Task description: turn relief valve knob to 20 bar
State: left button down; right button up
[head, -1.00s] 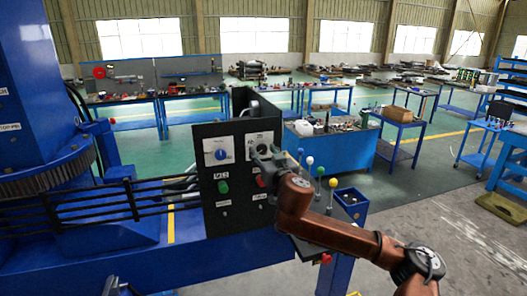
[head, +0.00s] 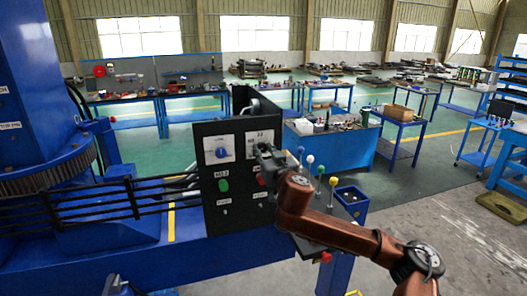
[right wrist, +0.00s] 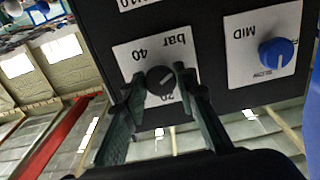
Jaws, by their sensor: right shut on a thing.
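The relief valve knob (right wrist: 160,79) is small, round and black, on a white plate (right wrist: 184,42) marked 40, bar and 20, which appears upside down in the right wrist view. A light pointer line shows on the knob, but its exact reading is unclear. My right gripper (right wrist: 160,84) is shut on the knob, one finger at each side.
A blue knob (head: 222,152) on a MID plate sits beside the relief valve plate. Below are a green button (head: 224,186) and a red button (head: 262,180), close to my right gripper. Levers with coloured balls (head: 310,158) stand just right of the panel.

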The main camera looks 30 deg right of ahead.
jog(key=n+p, duration=0.2)
jog(key=n, duration=0.2)
jog(key=shift+r+p, duration=0.15)
jog(key=shift+p, duration=0.2)
jog(key=n+p, duration=0.2)
jog(key=n, duration=0.2)
jog(key=shift+d, duration=0.1)
jog(key=n+p, duration=0.5)
jog(key=n, duration=0.2)
jog(key=shift+r, duration=0.1)
jog(key=n+p, duration=0.2)
jog(key=n, duration=0.2)
jog(key=n+p, duration=0.2)
jog(key=n, duration=0.1)
jog(key=shift+n+p, duration=0.3)
jog(key=shift+p, duration=0.1)
jog(key=n+p, duration=0.3)
jog(key=n, duration=0.2)
jog(key=shift+n+p, duration=0.8)
jog(key=shift+n, duration=0.3)
